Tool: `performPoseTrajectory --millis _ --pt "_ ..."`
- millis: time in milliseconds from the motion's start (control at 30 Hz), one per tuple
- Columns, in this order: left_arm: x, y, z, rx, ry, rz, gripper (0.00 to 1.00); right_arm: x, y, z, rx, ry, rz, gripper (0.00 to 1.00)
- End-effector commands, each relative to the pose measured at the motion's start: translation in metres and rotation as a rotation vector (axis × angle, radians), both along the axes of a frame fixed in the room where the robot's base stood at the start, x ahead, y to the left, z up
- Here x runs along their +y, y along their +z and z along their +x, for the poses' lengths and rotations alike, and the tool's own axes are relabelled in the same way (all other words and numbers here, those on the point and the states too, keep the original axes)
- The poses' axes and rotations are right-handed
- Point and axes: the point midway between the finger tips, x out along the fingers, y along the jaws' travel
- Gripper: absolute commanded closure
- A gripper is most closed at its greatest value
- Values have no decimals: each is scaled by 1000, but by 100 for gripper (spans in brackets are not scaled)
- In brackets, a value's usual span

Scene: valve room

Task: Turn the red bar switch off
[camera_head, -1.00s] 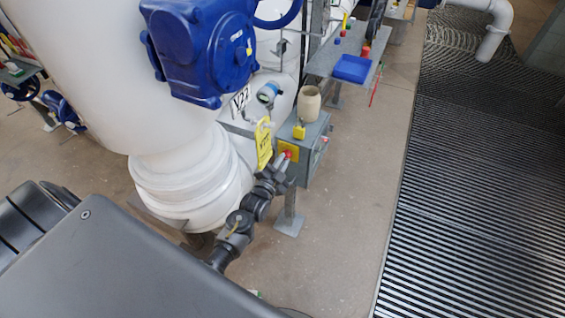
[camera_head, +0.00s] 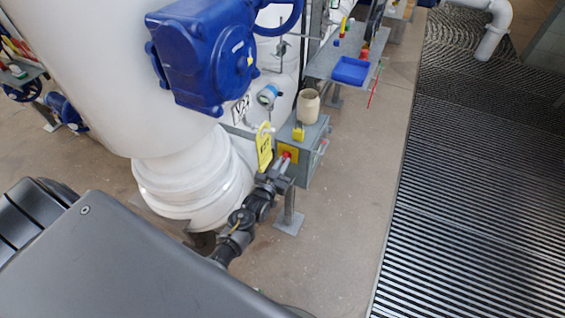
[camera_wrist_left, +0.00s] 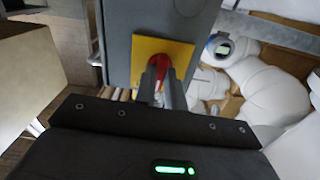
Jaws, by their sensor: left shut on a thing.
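The red bar switch (camera_head: 288,154) sits on a yellow plate on the side of a grey box (camera_head: 312,150). In the left wrist view the red switch (camera_wrist_left: 158,66) shows between the finger tips, against the yellow plate (camera_wrist_left: 178,50). My left gripper (camera_head: 283,164) reaches up to the box from below left, and its fingers (camera_wrist_left: 160,75) are shut on the switch. The fingers and the gripper body hide part of the switch, so its exact angle is hard to read. My right gripper is not in view.
A yellow tag (camera_head: 264,148) hangs just left of the box. A large white pipe (camera_head: 190,180) with a blue actuator (camera_head: 205,60) stands left.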

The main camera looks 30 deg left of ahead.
Motion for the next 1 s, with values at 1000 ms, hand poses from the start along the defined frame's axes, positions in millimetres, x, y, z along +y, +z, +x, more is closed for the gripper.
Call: performPoseTrajectory --millis 1000 --pt "-1 0 0 -43 1 -784 100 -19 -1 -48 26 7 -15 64"
